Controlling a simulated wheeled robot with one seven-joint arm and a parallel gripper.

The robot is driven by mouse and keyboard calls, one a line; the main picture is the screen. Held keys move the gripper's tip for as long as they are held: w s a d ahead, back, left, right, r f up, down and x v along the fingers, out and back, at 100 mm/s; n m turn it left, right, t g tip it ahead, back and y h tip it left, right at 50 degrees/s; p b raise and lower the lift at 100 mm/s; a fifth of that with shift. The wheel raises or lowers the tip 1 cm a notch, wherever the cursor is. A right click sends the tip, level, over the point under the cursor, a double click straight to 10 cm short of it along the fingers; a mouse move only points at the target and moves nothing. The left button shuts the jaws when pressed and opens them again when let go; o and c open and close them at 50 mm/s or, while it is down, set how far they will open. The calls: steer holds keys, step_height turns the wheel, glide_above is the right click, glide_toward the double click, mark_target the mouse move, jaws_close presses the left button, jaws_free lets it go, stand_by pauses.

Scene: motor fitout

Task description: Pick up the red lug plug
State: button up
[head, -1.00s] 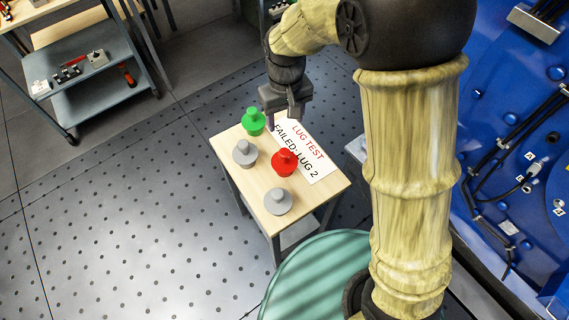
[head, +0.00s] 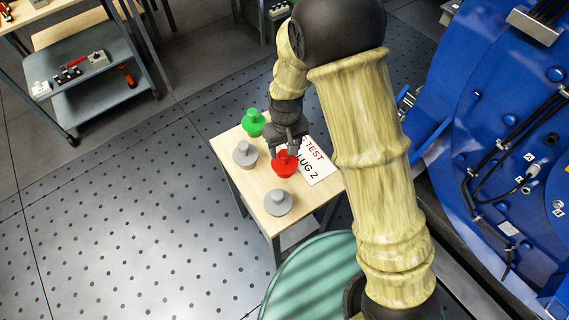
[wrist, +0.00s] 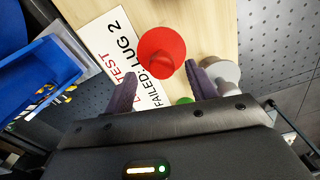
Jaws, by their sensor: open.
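In the wrist view the red plug (wrist: 162,52) lies ahead of and between the two open fingers of my gripper (wrist: 163,83). Nothing is held. Whether the fingertips touch the plug cannot be told.
A green plug (head: 253,123) stands at the table's back, a grey plug (head: 244,154) on the left and another grey plug (head: 278,202) at the front. A blue bin (wrist: 40,80) shows at left in the wrist view. A grey cart (head: 95,85) stands at the far left.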

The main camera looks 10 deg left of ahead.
mark_target(284, 153)
steer(key=shift+a+f+p, duration=0.15)
steer(key=shift+f+p, duration=0.2)
steer(key=shift+f, duration=2.25)
steer(key=c, duration=1.2)
steer(key=shift+r, duration=0.1)
step_height(284, 153, up, 10)
steer(key=shift+f, duration=0.1)
